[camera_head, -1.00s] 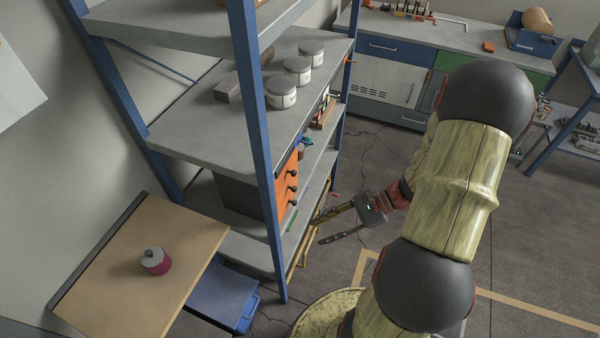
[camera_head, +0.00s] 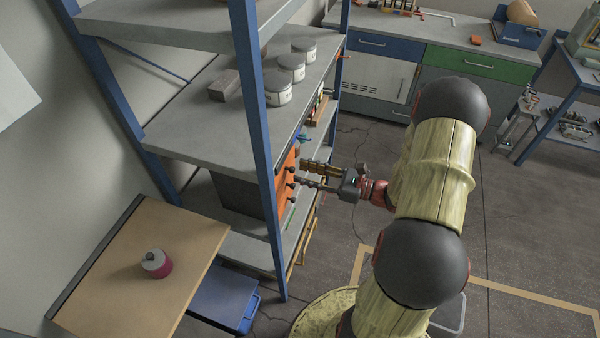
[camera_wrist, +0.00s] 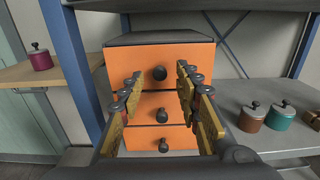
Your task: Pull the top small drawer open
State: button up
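A small cabinet with orange drawer fronts and dark round knobs stands on a shelf; its dark top (camera_wrist: 158,38) shows in the wrist view. The top small drawer (camera_wrist: 190,54) looks closed, with its knob (camera_wrist: 159,73) in the middle. Two more drawers lie below it. My gripper (camera_wrist: 158,88) is open, with one finger on each side of the top knob in the picture. In the head view my gripper (camera_head: 300,174) points left at the orange front (camera_head: 287,165), close to it. I cannot tell whether the fingers touch the knob.
A blue shelf post (camera_head: 262,140) stands beside the cabinet. A grey shelf board (camera_head: 200,133) with several lidded jars lies above. In the wrist view, a brown jar (camera_wrist: 252,118) and a teal jar (camera_wrist: 281,117) stand right of the cabinet. The floor behind my arm is clear.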

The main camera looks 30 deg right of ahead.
jog(key=shift+x, duration=1)
jog(key=shift+c, duration=1.2)
grip_shut()
